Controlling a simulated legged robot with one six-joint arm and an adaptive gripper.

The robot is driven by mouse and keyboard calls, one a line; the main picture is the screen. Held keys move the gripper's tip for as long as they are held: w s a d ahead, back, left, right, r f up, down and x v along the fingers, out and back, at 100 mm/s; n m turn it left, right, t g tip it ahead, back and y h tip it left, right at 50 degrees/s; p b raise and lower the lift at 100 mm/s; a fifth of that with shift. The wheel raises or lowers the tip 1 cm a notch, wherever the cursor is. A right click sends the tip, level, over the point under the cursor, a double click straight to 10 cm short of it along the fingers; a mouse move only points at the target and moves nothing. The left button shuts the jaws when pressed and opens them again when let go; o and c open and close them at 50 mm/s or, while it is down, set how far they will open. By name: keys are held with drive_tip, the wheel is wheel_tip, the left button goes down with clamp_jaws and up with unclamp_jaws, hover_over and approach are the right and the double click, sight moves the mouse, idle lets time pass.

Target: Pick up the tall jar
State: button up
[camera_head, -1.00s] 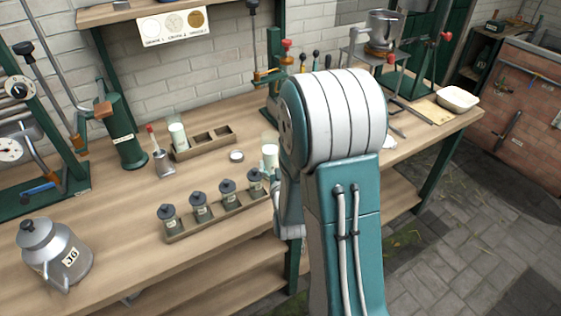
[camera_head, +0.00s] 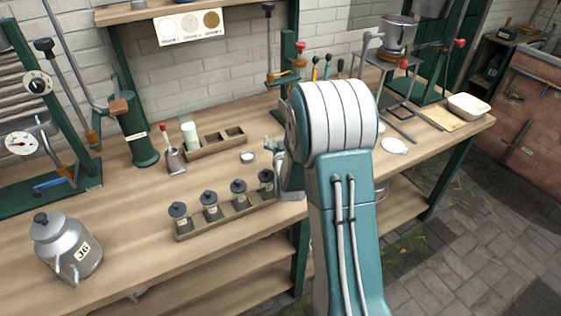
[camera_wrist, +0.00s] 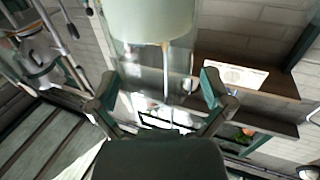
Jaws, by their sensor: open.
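A clear glass jar with a pale band (camera_wrist: 152,20) fills the top middle of the wrist view. It looks like the tall jar, though its full height is cut off. My gripper (camera_wrist: 160,88) is open, with one finger to each side of the jar in the picture. I cannot tell whether either finger touches the glass.
A rack (camera_head: 228,219) of several small dark-lidded jars stands along the bench front. A metal can marked 36 (camera_head: 67,247) is at the left. A small round dish (camera_head: 247,157) lies near my arm. A white bowl (camera_head: 468,106) sits at the right end.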

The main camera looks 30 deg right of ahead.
drive_tip(key=shift+d, duration=0.2)
drive_tip(key=c, duration=1.3)
drive_tip(key=shift+o, duration=0.2)
